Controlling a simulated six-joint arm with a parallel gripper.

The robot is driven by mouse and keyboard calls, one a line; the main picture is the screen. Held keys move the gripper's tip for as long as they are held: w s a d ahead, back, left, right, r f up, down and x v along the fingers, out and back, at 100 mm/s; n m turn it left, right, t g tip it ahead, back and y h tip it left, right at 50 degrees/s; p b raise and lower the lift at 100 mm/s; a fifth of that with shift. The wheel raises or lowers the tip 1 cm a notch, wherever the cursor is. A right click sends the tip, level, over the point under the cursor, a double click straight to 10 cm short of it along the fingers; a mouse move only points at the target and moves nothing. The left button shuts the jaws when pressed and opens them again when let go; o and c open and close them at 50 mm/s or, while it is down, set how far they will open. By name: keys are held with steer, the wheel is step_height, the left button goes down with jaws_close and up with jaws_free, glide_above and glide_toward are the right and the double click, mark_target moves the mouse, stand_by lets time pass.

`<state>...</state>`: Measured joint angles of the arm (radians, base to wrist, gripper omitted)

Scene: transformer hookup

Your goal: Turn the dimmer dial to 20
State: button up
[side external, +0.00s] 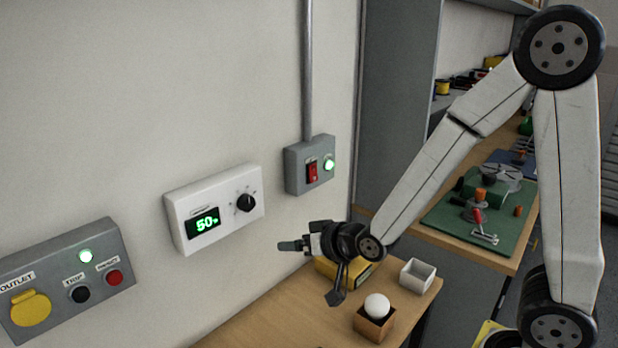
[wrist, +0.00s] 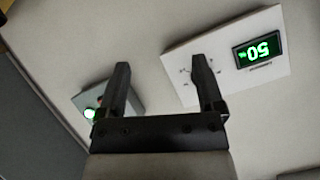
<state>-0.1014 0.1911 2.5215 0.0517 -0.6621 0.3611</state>
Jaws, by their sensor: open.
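The dimmer (side external: 214,207) is a white box on the wall with a green-lit display (side external: 203,223) reading 50 and a black dial (side external: 246,202) with tick marks around it. My gripper (side external: 288,246) is open and empty, to the lower right of the dimmer and apart from the dial in the side view. In the wrist view the white box (wrist: 222,45) appears turned over, with its display (wrist: 257,50) at upper right. There, the right finger of my gripper (wrist: 160,85) covers most of the dial, and some tick marks show beside it.
A grey switch box (side external: 296,172) with a red rocker and lit green lamp is right of the dimmer. An outlet box (side external: 60,275) with a yellow cover and buttons is at lower left. Below, the bench (side external: 275,320) holds a white ball (side external: 377,305) on a wooden block and a white container (side external: 417,275).

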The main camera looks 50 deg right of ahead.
mark_target(250, 204)
step_height(250, 204, up, 6)
steer(key=w+a+m+t, duration=0.2)
steer(key=t, duration=0.3)
steer(key=shift+w+y, duration=0.2)
steer(key=shift+y, duration=0.2)
steer(key=shift+w+f, duration=0.1)
steer(key=shift+f, duration=0.05)
steer(key=shift+w+a, duration=0.15)
steer(key=shift+w, duration=1.75)
steer(key=shift+w+a, duration=0.15)
steer(key=shift+w, duration=1.75)
jaws_close()
